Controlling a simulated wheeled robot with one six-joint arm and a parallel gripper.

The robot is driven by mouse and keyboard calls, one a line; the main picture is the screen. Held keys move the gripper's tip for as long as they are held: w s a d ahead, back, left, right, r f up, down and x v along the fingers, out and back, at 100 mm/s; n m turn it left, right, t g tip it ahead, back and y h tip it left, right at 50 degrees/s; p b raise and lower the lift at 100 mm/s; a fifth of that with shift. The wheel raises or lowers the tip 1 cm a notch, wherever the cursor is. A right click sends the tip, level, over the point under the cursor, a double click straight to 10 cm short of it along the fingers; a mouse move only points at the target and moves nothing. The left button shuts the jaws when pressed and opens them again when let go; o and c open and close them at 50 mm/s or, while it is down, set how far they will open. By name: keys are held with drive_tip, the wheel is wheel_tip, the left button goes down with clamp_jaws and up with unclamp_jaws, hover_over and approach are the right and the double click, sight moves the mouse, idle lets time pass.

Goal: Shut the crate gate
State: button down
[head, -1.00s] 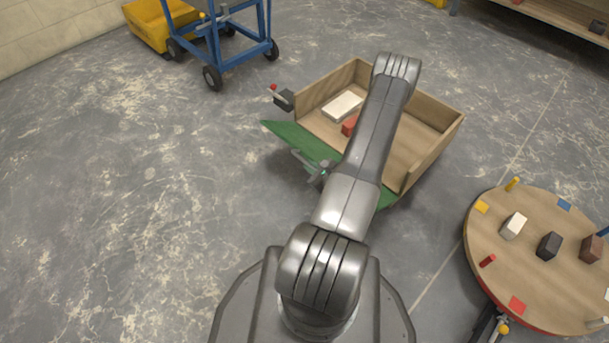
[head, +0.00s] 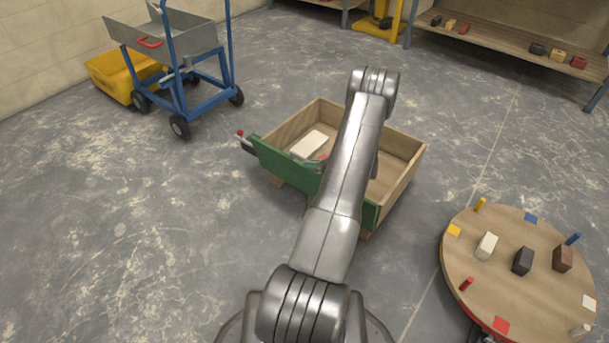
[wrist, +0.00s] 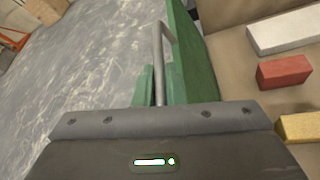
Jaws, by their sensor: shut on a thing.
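The wooden crate (head: 405,185) stands on the floor, ahead of my base in the head view. Its green gate (head: 283,168) stands about upright along the crate's near side. I cannot tell whether it is fully flush. In the wrist view the gate (wrist: 190,65) is seen nearly edge-on, with its grey bar handle (wrist: 158,60) running down behind my gripper (wrist: 158,108). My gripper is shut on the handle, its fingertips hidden. A latch lever with a red knob (head: 239,134) sits at the gate's left end. My arm hides part of the gate in the head view.
In the crate lie a white block (wrist: 285,32), a red block (wrist: 284,71) and a yellow block (wrist: 300,127). A round table (head: 510,285) with several blocks stands at right. A blue trolley (head: 205,100) stands back left. Floor left of the crate is clear.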

drive_tip(key=w+d, duration=0.1)
drive_tip(key=w+d+b, duration=0.1)
drive_tip(key=w, duration=0.1)
drive_tip(key=w+d, duration=0.1)
drive_tip(key=shift+w+d+r, duration=0.2)
drive_tip(key=shift+w+d, duration=0.05)
drive_tip(key=c, duration=1.5)
unclamp_jaws()
drive_tip(key=shift+w+d, duration=0.1)
drive_tip(key=p+v, duration=0.3)
drive_tip(key=v, duration=1)
drive_tip(key=shift+s+d+r, duration=0.1)
drive_tip(key=shift+s+d, duration=0.15)
drive_tip(key=shift+d, duration=0.05)
drive_tip(key=shift+a, duration=0.1)
